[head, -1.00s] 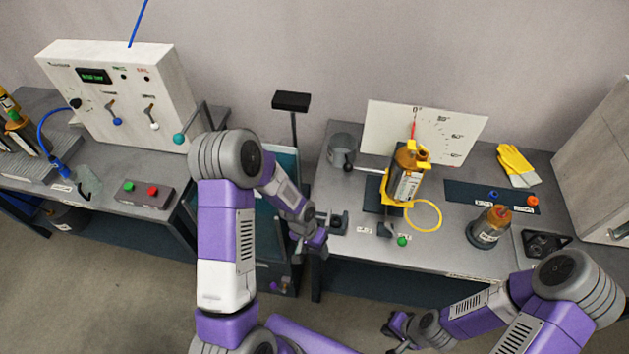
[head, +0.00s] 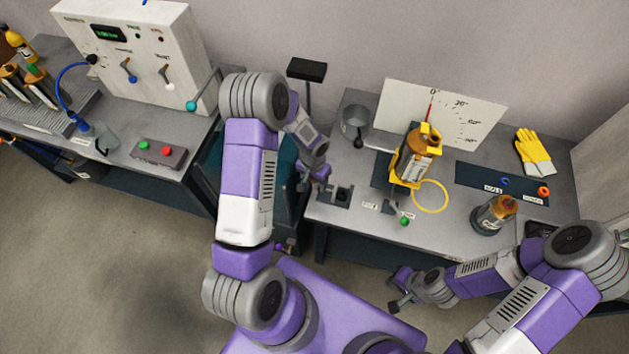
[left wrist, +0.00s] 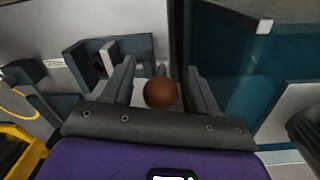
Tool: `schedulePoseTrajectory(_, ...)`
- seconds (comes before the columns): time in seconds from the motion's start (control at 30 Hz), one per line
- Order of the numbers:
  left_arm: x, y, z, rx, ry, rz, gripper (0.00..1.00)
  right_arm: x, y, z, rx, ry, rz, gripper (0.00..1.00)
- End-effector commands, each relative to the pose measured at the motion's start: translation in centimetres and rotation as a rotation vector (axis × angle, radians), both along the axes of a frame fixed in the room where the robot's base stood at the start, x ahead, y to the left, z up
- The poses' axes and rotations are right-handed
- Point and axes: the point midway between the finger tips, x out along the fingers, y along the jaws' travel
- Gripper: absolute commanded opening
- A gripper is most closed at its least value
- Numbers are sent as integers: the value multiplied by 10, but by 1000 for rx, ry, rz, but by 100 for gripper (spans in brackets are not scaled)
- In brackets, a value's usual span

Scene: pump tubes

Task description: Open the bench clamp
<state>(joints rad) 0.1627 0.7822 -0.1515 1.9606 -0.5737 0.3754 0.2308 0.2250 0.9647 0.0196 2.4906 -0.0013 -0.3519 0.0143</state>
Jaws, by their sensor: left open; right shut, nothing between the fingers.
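A dark block with a round opening (head: 343,194), which looks like the bench clamp, stands at the front left of the right bench. It also shows in the left wrist view (left wrist: 97,58). My left gripper (head: 318,180) is just left of the block. In the left wrist view the fingers (left wrist: 160,88) are spread, with a brown ball-shaped knob (left wrist: 160,93) between them. Whether they touch it, and what the knob is fixed to, I cannot tell. My right gripper (head: 401,292) is shut and empty, low in front of the bench.
A brown bottle (head: 417,152) stands in a yellow holder on the right bench, beside a yellow ring (head: 430,196). A green knob (head: 404,221) is at the front edge. A black-topped post (head: 307,70) rises behind my left arm. A grey pot (head: 355,121) is further back.

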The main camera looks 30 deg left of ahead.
Motion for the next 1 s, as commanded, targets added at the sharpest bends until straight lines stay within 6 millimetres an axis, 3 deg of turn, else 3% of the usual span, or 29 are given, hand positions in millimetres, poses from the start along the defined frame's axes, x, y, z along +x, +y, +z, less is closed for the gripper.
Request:
schedulePoseTrajectory(0.3,0,0,-4,0,0,0,58,0,0,0,0,0,0,0)
schedulePoseTrajectory(0.7,0,0,-4,0,0,-1,0,0,0,0,0,-1,0,0)
schedulePoseTrajectory(1.0,-1,3,-3,-3,10,7,0,0,0,2,0,0,0,0)
